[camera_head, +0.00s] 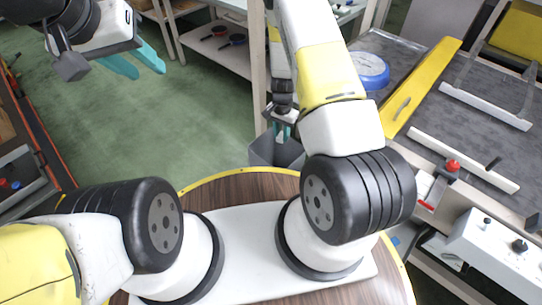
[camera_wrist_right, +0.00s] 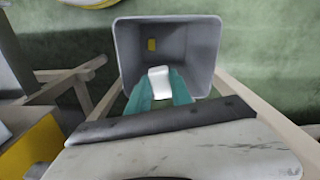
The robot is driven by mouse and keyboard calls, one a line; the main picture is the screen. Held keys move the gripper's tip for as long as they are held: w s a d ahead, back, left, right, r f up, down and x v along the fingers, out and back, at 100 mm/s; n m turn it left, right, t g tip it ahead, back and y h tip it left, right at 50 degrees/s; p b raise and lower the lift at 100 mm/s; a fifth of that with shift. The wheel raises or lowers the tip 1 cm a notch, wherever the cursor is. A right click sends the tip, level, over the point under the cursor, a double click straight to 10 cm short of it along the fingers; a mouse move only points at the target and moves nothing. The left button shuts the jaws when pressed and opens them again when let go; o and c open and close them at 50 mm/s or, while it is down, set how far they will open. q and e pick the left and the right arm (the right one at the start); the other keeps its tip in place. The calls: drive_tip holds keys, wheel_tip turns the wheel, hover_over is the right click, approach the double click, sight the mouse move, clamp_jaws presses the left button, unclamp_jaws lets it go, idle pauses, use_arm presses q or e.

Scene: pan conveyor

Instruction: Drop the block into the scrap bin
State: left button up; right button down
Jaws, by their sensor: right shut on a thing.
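The white block (camera_wrist_right: 160,82) is held between the two teal fingers of my right gripper (camera_wrist_right: 160,90) in the wrist view. The gripper is over the open mouth of the grey scrap bin (camera_wrist_right: 207,45). In the head view my right gripper (camera_head: 284,132) points down above the bin (camera_head: 264,152), which is partly hidden behind my arm. The block cannot be made out there. My left gripper (camera_head: 148,66) is at the upper left, empty, with its teal fingers apart.
A small yellow piece (camera_wrist_right: 152,45) is inside the bin. Wooden stand legs (camera_wrist_right: 245,95) flank the bin. The conveyor (camera_head: 470,120) with a yellow rail (camera_head: 422,85) and a blue round pan (camera_head: 370,70) is on the right. Green floor is clear on the left.

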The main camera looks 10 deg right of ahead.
sight(281, 143)
drive_tip(key=shift+f, duration=2.9)
drive_tip(key=c, duration=1.1)
unclamp_jaws()
drive_tip(key=shift+r, duration=0.1)
drive_tip(key=shift+r, duration=3.85)
